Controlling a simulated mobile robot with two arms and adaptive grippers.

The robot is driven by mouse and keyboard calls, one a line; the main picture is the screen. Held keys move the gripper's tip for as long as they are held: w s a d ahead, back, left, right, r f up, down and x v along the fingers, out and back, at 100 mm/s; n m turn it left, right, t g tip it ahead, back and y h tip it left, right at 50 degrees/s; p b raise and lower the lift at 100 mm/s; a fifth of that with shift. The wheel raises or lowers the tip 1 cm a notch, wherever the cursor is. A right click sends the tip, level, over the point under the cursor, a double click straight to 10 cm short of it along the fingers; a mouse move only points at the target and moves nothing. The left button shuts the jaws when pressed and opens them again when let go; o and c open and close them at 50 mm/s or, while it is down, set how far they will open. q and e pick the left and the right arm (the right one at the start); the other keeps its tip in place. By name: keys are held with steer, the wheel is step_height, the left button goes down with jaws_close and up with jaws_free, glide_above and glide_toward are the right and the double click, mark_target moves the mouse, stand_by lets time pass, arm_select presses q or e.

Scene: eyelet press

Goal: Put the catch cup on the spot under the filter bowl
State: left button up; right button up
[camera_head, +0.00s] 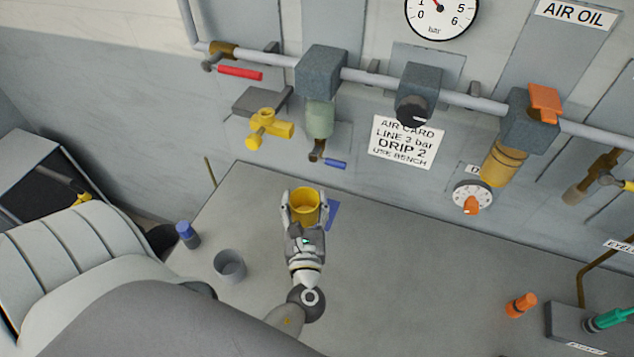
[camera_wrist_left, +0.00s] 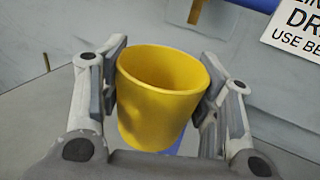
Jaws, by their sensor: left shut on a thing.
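The yellow catch cup (camera_head: 305,203) is upright between the fingers of my left gripper (camera_head: 304,207), which is shut on it. The left wrist view shows the cup (camera_wrist_left: 160,95) gripped from both sides, with its open top up and no contents visible. A blue spot (camera_head: 333,213) on the bench shows beside and partly behind the cup, and also below it in the left wrist view (camera_wrist_left: 178,146). I cannot tell whether the cup touches the bench. The greenish filter bowl (camera_head: 320,119) hangs from a grey block on the pipe, with a blue-handled drain tap (camera_head: 330,161) below it. My right gripper is not in view.
A grey cup (camera_head: 229,265) and a blue-capped bottle (camera_head: 187,234) stand left of my left arm. A yellow valve (camera_head: 268,129) sticks out from the wall. An orange item (camera_head: 521,305) and a green-handled tool (camera_head: 608,320) are at the right. The bench middle is clear.

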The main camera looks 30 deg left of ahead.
mark_target(311, 201)
arm_select(q)
steer(key=w, duration=0.1)
steer(key=w+a+f+b, duration=0.1)
steer(key=w, duration=0.1)
steer(key=w+f+b, duration=0.1)
steer(key=shift+w+a+f, duration=0.2)
steer(key=shift+w+f, duration=0.05)
steer(key=w+f+b, duration=0.1)
steer(key=w+a+f+b, duration=0.1)
steer(key=w+f+b, duration=0.3)
steer(key=shift+a+f, duration=0.15)
steer(key=shift+a, duration=0.15)
steer(key=shift+w+f, duration=0.1)
steer(key=shift+f, duration=0.1)
steer(key=f+b, duration=0.3)
steer(key=shift+w+a+f+b, duration=0.1)
steer(key=shift+w+f+b, duration=0.1)
steer(key=shift+b, duration=0.2)
